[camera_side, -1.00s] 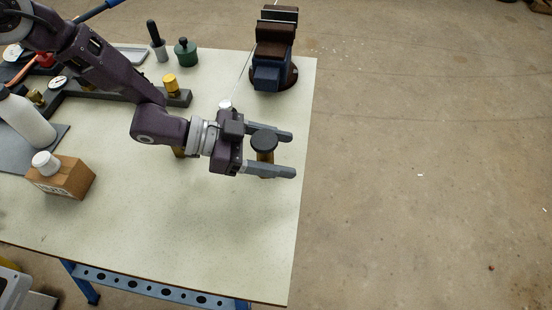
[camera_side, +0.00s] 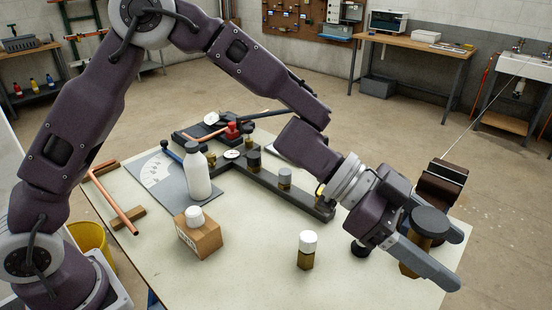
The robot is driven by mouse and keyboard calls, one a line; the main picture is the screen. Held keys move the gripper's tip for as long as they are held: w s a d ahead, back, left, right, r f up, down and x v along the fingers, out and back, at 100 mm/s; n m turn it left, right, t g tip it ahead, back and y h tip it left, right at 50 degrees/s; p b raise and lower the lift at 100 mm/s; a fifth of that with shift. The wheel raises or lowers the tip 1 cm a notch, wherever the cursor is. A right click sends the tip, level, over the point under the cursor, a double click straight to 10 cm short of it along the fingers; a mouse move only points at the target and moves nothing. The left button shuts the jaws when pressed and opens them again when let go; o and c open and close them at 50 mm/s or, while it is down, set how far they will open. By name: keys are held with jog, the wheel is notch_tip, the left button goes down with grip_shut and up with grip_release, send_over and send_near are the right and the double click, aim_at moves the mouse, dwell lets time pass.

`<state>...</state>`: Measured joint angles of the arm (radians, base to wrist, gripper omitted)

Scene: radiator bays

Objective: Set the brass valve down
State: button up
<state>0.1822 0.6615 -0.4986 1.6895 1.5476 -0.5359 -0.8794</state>
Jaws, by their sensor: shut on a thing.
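My gripper (camera_side: 446,256) is at the right side of the workbench. Its two grey fingers are shut on a brass valve with a wide black round knob (camera_side: 430,221). The valve's brass body (camera_side: 408,270) shows below the near finger, and the valve looks about upright. The finger hides part of the body, and I cannot tell whether its foot touches the bench top (camera_side: 270,285).
A white-capped brass valve (camera_side: 307,251) stands left of my gripper. A dark round piece (camera_side: 360,249) is under the wrist. A dark rail (camera_side: 268,182) carries several capped fittings. A boxy block (camera_side: 199,237), white bottle (camera_side: 198,176) and vise (camera_side: 442,186) stand around.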

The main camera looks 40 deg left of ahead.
jog(key=w+a+f+n+t+y, duration=0.2)
jog(key=w+a+n+t+y, duration=0.15)
jog(key=w+a, duration=0.45)
jog(key=w+a+f+n+t+y, duration=0.2)
jog(key=w+a+n+t, duration=0.4)
jog(key=a, duration=0.4)
jog(key=w+a+f+n+y, duration=0.1)
jog(key=w+a+n+y, duration=0.2)
jog(key=a, duration=0.7)
jog(key=w+a+n+t+y, duration=0.1)
jog(key=a+n+y, duration=0.25)
jog(key=a, duration=0.55)
jog(key=w+a+f+n+y, duration=0.15)
jog(key=a+y, duration=0.25)
jog(key=a, duration=0.6)
jog(key=s+a+r+n+g+y, duration=0.15)
jog(key=s+a+n+y, duration=0.25)
jog(key=a, duration=0.6)
jog(key=s+a+r+n+g+y, duration=0.1)
jog(key=s+a+n+g+y, duration=0.25)
jog(key=a, duration=0.75)
notch_tip(320, 180, up, 4)
jog(key=n+g+y, duration=0.3)
jog(key=n+g, duration=0.5)
jog(key=n, duration=0.1)
send_over(138, 172)
notch_tip(138, 172, down, 21)
jog(key=shift+r, duration=0.1)
